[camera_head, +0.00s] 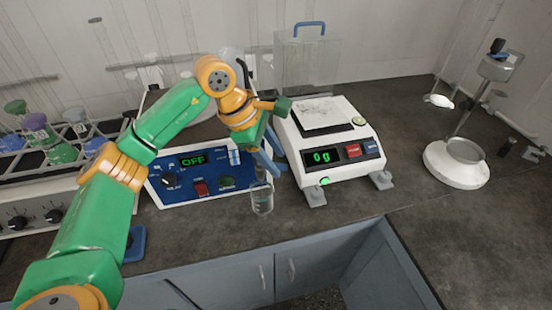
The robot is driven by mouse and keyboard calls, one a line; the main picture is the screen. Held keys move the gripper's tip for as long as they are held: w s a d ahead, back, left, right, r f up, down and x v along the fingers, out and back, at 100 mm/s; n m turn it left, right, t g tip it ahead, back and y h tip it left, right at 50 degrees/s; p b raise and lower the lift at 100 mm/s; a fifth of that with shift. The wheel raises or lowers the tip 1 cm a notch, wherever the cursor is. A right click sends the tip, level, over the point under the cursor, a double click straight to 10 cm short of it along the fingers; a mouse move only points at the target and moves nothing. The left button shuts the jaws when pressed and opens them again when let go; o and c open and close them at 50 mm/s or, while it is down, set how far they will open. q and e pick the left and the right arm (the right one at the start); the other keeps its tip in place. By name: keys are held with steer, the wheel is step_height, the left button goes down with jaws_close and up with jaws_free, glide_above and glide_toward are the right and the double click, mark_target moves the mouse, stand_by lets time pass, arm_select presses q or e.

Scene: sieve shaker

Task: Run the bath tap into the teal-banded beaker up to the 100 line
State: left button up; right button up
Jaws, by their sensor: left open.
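The bath (213,176) stands at the left middle, with a blue front panel reading OFF, a knob and a red switch. A clear glass beaker (262,203) is at the panel's right end, near the front edge of the bench. I cannot make out a teal band, its lines or any liquid. My left gripper (265,165), with blue fingers, is open and just above the beaker, overlapping its top in the picture. I cannot tell whether they touch. The arm hides part of the bath, and I cannot make out the tap clearly. My right gripper is not in view.
A white balance (330,165) reading 0 g stands right of the beaker. Behind it is a clear box with a blue handle (309,28). Several flasks sit in a rack (75,132) at left. A white stand (457,172) is at right. The front right bench (480,240) is clear.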

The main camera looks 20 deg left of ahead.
arm_select(q)
steer(key=v, duration=0.6)
steer(key=shift+b, duration=0.3)
stand_by(2.2)
